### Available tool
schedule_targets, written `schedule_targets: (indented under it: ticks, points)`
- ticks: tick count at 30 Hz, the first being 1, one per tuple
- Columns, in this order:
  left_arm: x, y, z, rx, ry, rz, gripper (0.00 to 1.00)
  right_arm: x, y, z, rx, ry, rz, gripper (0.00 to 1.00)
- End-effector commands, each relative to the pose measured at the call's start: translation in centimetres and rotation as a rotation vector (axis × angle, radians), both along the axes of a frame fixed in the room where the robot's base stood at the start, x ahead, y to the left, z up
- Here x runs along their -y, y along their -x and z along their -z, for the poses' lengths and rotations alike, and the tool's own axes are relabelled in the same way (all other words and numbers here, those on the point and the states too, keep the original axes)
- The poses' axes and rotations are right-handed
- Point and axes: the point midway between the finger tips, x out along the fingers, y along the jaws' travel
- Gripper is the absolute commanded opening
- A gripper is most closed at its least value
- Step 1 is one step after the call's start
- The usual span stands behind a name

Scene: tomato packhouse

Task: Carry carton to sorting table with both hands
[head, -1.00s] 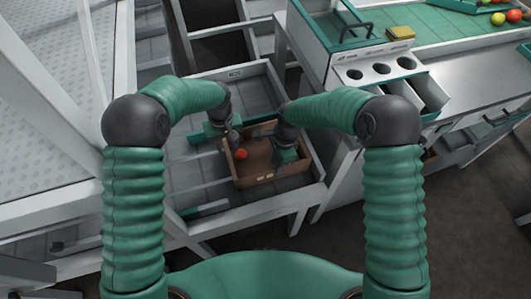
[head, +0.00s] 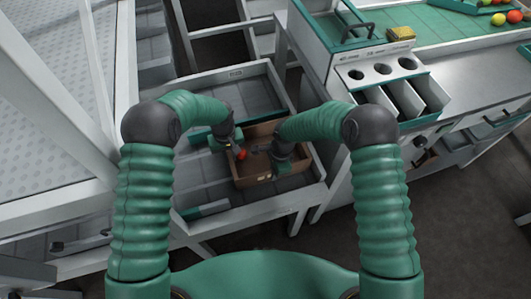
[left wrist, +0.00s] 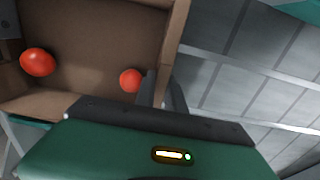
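The carton (head: 267,171) is an open brown box in a grey tray-like bay at the centre of the head view. A red tomato (head: 242,154) shows inside it; the left wrist view shows two tomatoes (left wrist: 38,62) on its floor. My left gripper (head: 237,146) is at the carton's left side. In the left wrist view its narrow-set fingers (left wrist: 163,90) lie on either side of the carton wall (left wrist: 174,45), closed about it. My right gripper (head: 277,159) is at the carton's right side; its fingertips are too small and covered to read.
The grey bay's white rim (head: 250,210) surrounds the carton. White frame posts stand at the left.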

Motion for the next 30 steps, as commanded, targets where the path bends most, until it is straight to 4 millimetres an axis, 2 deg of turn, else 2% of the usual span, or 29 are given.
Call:
schedule_targets:
  ticks: [2,30]
  points:
    - [0.03,0.01,-0.01,0.0,0.0,0.0,0.0,-0.01,-0.04,-0.02,0.001,0.0,0.0,0.0]
    - [0.09,0.04,-0.03,-0.001,0.001,0.001,0.0,-0.04,-0.07,-0.05,0.002,-0.001,0.0,0.0]
